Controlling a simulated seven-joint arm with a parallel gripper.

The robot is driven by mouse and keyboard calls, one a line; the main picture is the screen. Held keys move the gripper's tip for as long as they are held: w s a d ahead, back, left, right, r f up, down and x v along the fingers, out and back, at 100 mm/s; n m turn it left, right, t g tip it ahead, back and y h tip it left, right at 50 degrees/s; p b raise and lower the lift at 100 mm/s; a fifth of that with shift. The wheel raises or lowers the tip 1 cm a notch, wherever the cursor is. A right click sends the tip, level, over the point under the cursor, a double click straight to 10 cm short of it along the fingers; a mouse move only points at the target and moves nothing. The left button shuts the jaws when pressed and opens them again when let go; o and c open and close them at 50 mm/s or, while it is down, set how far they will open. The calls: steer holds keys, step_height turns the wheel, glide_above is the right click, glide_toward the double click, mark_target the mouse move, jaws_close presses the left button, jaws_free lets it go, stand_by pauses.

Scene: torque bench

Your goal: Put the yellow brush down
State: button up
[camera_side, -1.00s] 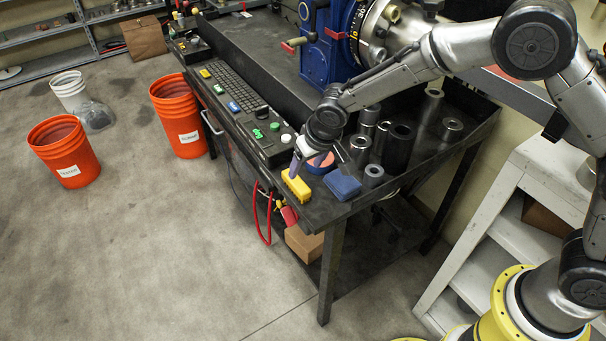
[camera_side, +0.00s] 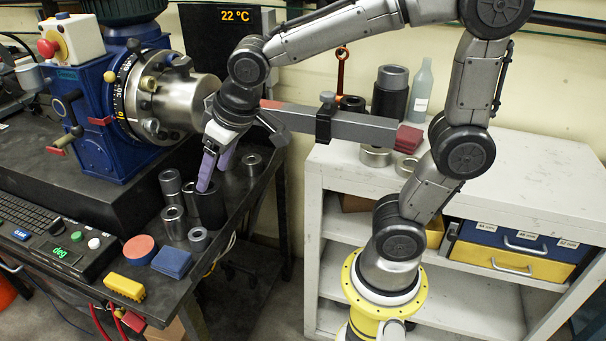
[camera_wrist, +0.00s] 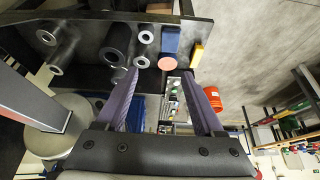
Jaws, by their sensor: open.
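The yellow brush (camera_side: 125,287) lies on the front edge of the dark bench in the side view, beside a blue block and a round red-topped piece. It also shows in the wrist view (camera_wrist: 197,55) near the bench edge. My gripper (camera_side: 208,172) is raised, up and to the right of the brush in the side view, in front of the metal sleeves. Its two purple fingers (camera_wrist: 165,98) are apart in the wrist view, with nothing held between them. The brush is clear of the fingers.
The blue block (camera_side: 172,262) and the red-topped round piece (camera_side: 139,249) sit close to the brush. Several metal sleeves (camera_side: 174,222) stand on the bench. A control panel with a keyboard (camera_side: 40,228) is at left. A grey bar (camera_side: 362,128) juts out behind my gripper.

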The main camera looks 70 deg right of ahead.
steer(key=s+d, duration=0.1)
steer(key=s, duration=0.7)
steer(key=s+d, duration=0.2)
steer(key=s, duration=0.6)
steer(key=shift+s+d+t, duration=0.15)
steer(key=shift+d+t, duration=0.1)
steer(key=shift+t, duration=0.05)
steer(key=shift+o, duration=0.5)
